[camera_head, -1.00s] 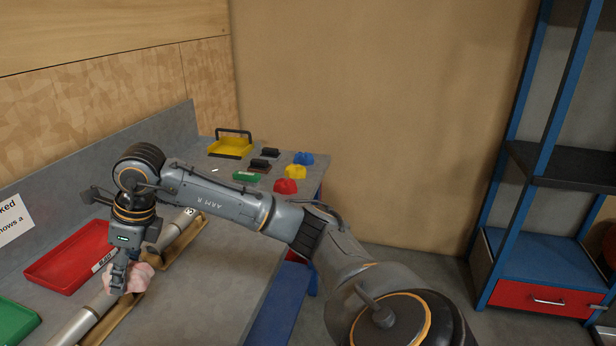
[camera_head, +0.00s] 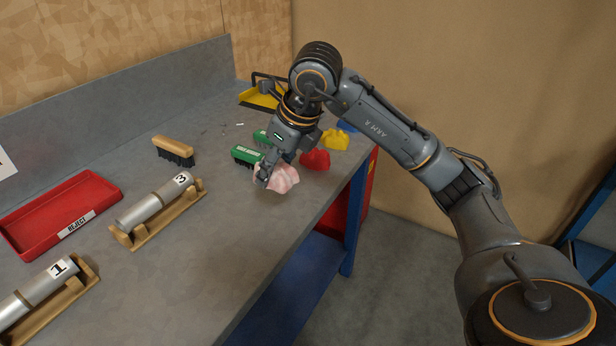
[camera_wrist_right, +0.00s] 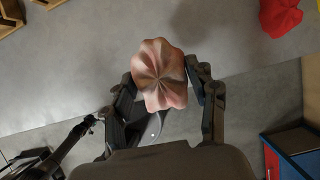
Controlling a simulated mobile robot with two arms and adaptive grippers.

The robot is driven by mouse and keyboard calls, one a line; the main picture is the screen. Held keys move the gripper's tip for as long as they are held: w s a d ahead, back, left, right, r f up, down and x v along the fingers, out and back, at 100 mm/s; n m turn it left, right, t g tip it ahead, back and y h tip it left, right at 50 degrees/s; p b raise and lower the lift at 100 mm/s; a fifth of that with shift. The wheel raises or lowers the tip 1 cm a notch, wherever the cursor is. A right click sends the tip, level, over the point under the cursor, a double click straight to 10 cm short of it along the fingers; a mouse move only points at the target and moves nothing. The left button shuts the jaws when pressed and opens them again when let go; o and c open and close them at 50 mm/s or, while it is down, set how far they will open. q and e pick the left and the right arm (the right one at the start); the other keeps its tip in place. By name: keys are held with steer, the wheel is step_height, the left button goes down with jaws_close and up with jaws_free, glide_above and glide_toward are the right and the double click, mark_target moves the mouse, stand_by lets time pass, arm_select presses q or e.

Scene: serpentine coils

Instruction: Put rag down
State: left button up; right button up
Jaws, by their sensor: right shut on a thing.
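The pink rag (camera_head: 277,178) is bunched up in my right gripper (camera_head: 268,172), over the grey workbench (camera_head: 215,235) near its right edge. In the right wrist view the rag (camera_wrist_right: 160,76) sits between the two fingers (camera_wrist_right: 165,90), gathered into folds. The gripper is shut on it. I cannot tell whether the rag's underside touches the bench. My left gripper is not in view.
A red folded cloth (camera_head: 315,160) and a yellow one (camera_head: 335,139) lie just beyond the rag. Green-marked brushes (camera_head: 247,155) and a wooden brush (camera_head: 174,150) stand nearby. Metal cylinders on wooden cradles (camera_head: 154,202) and a red REJECT tray (camera_head: 62,212) are at left. The front bench is clear.

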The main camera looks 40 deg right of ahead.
steer(key=w+d+f+p, duration=0.2)
steer(key=w+d+f, duration=0.2)
steer(key=w+d, duration=0.15)
glide_above(294, 188)
steer(key=s+a, duration=0.1)
step_height(294, 188, down, 4)
steer(key=shift+r, duration=0.1)
steer(key=shift+w+d+f, duration=0.25)
steer(key=shift+w+f, duration=0.05)
steer(key=shift+f, duration=0.15)
steer(key=f, duration=0.1)
steer(key=f+p, duration=0.1)
steer(key=f, duration=0.1)
steer(key=shift+w+d+f+p, duration=0.15)
steer(key=shift+d+p, duration=0.1)
steer(key=shift+p, duration=0.15)
steer(key=shift+f, duration=0.25)
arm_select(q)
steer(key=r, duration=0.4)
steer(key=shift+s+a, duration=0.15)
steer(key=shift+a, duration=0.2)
